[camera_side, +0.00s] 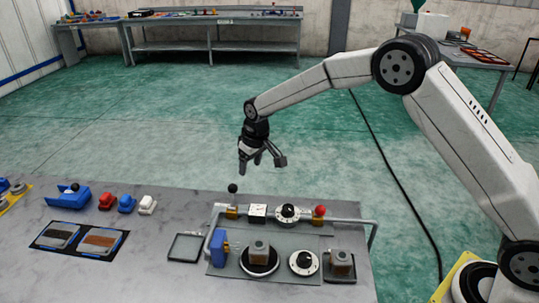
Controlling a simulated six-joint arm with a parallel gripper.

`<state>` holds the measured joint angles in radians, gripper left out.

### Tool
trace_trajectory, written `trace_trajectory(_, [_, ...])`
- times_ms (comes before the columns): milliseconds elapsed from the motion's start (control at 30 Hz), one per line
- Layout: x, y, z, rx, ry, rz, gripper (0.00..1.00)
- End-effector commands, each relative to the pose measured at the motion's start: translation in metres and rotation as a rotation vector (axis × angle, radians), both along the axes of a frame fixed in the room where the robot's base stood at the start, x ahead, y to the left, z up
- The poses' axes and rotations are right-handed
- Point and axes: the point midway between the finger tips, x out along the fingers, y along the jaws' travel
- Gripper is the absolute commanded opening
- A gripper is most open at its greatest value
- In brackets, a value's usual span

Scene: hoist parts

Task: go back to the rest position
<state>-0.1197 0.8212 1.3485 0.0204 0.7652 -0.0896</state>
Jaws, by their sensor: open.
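My gripper (262,160) hangs from the end of my arm, pointing down, with its fingers spread apart and nothing between them. It is in the air past the far edge of the grey work table (150,255), above and behind the panel of hoist parts. On the panel, a black-knobbed lever (232,188), a dial (288,213) and a red-knobbed lever (319,211) stand along a grey pipe frame (350,221). My gripper appears apart from all of them.
In front are a blue part (218,248), a block on a round base (259,258), another dial (303,263) and a block at right (341,263). At left lie a small square tray (186,247), several coloured blocks (126,203) and two sample panels (80,240).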

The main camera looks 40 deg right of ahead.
Motion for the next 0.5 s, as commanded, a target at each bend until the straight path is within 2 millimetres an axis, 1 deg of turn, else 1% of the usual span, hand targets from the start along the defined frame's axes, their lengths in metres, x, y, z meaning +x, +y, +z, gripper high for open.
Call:
trace_trajectory(33, [-0.01,-0.005,0.006,0.0,-0.002,-0.009,0.71])
trace_trajectory(200, [-0.042,-0.018,0.016,0.0,-0.005,-0.036,0.71])
trace_trajectory(367, [-0.076,-0.029,0.024,0.001,-0.009,-0.063,0.71])
trace_trajectory(500, [-0.108,-0.039,0.029,0.0,-0.011,-0.084,0.71])
